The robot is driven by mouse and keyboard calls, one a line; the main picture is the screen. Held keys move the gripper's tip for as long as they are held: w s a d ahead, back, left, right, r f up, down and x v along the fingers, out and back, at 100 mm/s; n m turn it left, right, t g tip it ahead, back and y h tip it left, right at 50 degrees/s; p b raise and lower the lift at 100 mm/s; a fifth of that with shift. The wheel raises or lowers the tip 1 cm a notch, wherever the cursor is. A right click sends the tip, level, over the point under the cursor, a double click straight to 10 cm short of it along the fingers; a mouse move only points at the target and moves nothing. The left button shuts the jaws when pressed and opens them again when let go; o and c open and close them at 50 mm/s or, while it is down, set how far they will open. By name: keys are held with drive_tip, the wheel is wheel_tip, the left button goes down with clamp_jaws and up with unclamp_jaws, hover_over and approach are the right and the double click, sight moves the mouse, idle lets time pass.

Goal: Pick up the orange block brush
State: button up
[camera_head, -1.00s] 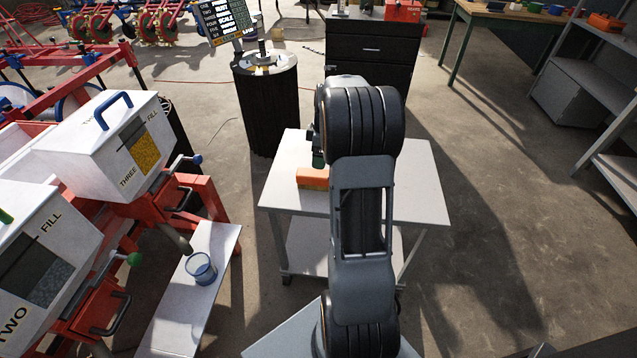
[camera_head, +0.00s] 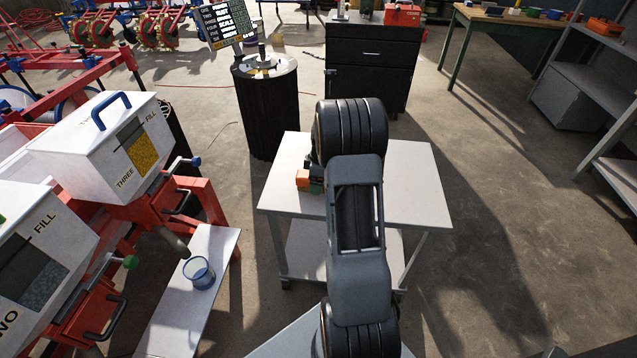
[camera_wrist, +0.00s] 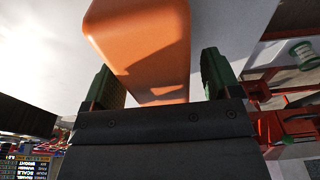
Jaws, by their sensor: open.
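The orange block brush (camera_head: 303,180) is on the white cart top, left of my arm, and is partly hidden by my gripper. In the wrist view the orange block (camera_wrist: 140,45) fills the upper middle. My gripper (camera_wrist: 160,82) is open, with one green finger on each side of the block's near end. A gap shows between the block and the right finger; the block's left edge lies close to the left finger. In the head view a green finger of my gripper (camera_head: 315,187) shows beside the block, and my arm hides the rest.
The white cart (camera_head: 415,190) is clear to the right of my arm. A narrow white bench (camera_head: 185,305) at left holds a blue-rimmed cup (camera_head: 199,272). Red machinery with white hoppers (camera_head: 105,150) stands at left. A dark barrel (camera_head: 266,110) and black cabinet (camera_head: 372,70) stand behind.

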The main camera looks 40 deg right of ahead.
drive_tip(key=shift+f, duration=0.1)
drive_tip(key=shift+c, duration=0.2)
drive_tip(key=c, duration=1)
drive_tip(key=shift+c, duration=0.2)
drive_tip(key=shift+r, duration=0.55)
wheel_tip(320, 180, up, 2)
drive_tip(key=shift+r+p, duration=0.15)
drive_tip(key=shift+p, duration=0.15)
drive_tip(key=s+a+r+p, duration=0.1)
drive_tip(key=s+a+r, duration=0.7)
drive_tip(key=s, duration=0.3)
drive_tip(key=shift+s+r, duration=0.2)
drive_tip(key=shift+r, duration=0.6)
drive_tip(key=shift+a, duration=0.1)
